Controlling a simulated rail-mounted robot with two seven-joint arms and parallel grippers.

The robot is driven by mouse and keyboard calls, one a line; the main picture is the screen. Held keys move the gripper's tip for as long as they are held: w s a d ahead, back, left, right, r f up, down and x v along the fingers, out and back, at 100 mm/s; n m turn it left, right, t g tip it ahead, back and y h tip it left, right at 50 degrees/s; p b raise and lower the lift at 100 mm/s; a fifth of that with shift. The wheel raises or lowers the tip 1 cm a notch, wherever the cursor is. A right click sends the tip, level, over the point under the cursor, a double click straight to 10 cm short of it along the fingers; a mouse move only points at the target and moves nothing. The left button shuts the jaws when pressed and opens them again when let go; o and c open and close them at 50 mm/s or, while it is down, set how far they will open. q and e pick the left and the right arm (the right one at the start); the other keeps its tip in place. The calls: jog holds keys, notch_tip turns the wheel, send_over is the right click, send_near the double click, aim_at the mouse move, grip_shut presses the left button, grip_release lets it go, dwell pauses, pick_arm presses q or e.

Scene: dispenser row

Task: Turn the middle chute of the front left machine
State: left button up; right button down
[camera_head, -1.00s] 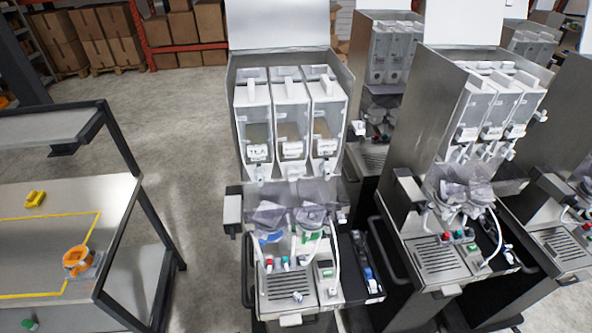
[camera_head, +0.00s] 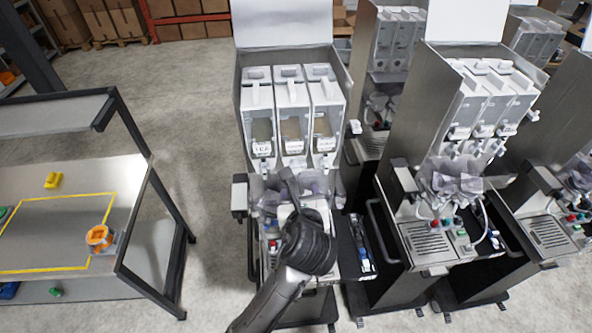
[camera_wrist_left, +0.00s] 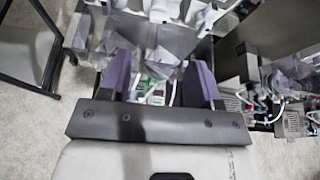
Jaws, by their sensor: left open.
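The front left machine (camera_head: 343,68) stands in the middle of the head view. It has three clear canisters with labels and a small white chute below each. The middle chute (camera_head: 296,162) is under the middle canister (camera_head: 291,105), between the left and right chutes. My left gripper (camera_head: 290,180) is in front of this machine, with its fingers pointing up just below the chute row. In the left wrist view the two purple-grey fingers (camera_wrist_left: 161,66) are apart with nothing held between them. White chute parts show at the top edge there. My right gripper is not in view.
Clear mixing bowls (camera_head: 265,198) sit below the chutes, partly hidden by my arm. A second similar machine (camera_head: 425,115) stands close on the right. A table (camera_head: 135,172) with a yellow-taped area and an orange dispenser (camera_head: 99,238) is on the left. Open floor lies between.

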aim_at(296, 170)
pick_arm(q)
jog(key=p+x, duration=0.1)
jog(key=x, duration=0.9)
jog(key=shift+p+x, duration=0.3)
jog(key=shift+x, duration=0.55)
jog(key=shift+f, duration=0.15)
jog(key=shift+c, duration=0.3)
